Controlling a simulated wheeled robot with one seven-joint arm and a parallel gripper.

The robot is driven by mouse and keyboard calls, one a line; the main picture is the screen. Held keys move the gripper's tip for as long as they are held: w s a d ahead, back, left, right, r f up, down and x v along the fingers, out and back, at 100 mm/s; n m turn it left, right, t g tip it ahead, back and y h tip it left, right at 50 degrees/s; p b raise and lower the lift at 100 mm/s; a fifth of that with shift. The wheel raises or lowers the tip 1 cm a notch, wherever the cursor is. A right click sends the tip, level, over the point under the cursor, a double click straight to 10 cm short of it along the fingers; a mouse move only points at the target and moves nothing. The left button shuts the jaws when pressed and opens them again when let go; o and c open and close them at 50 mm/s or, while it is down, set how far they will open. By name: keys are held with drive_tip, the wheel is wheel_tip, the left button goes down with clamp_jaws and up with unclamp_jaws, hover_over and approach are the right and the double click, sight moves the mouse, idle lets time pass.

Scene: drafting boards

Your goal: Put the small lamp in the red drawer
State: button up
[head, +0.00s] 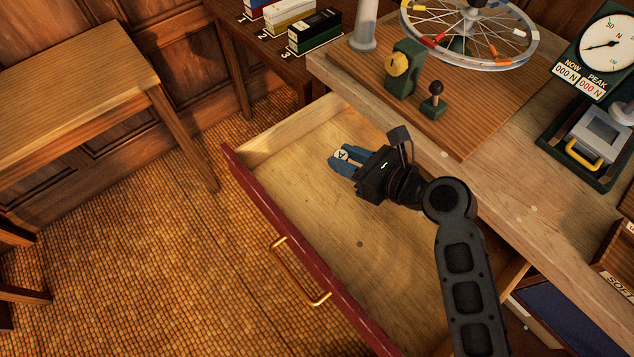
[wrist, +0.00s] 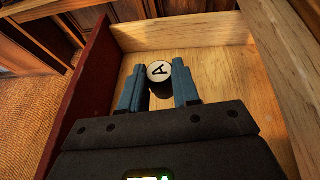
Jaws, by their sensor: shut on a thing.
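The red drawer (head: 262,211) is pulled open, with a red front, a brass handle and a bare wooden floor. My gripper (head: 343,160) reaches over the far part of its inside, and its blue fingers are shut on a small dark cylinder (head: 341,154) with a white top marked "A". In the wrist view the cylinder (wrist: 158,71) sits upright between the fingertips, with the drawer's red front (wrist: 88,75) to the left. I cannot tell if its base touches the drawer floor. Nothing in view clearly looks like a lamp apart from possibly this cylinder.
The workbench (head: 440,165) to the right carries a spoked wheel (head: 478,60), a green device with a yellow knob (head: 402,68), a small joystick (head: 433,102) and a gauge (head: 605,45). A wooden table (head: 75,85) stands at the left. The drawer's near part is empty.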

drive_tip(key=a+f, duration=0.2)
drive_tip(key=a, duration=0.1)
drive_tip(key=a+f, duration=0.2)
drive_tip(key=a, duration=0.2)
drive_tip(key=a+f, duration=0.2)
drive_tip(key=a, duration=0.2)
drive_tip(key=shift+w+f+p, duration=0.15)
drive_tip(key=shift+f+p, duration=0.15)
drive_tip(key=shift+f, duration=0.05)
drive_tip(key=shift+a+f, duration=0.15)
drive_tip(key=shift+f, duration=0.05)
drive_tip(key=shift+f+b, duration=0.7)
drive_tip(key=shift+f, duration=1.15)
drive_tip(key=shift+f, duration=0.1)
drive_tip(key=shift+f, duration=0.15)
drive_tip(key=o, duration=1)
drive_tip(key=shift+o, duration=0.2)
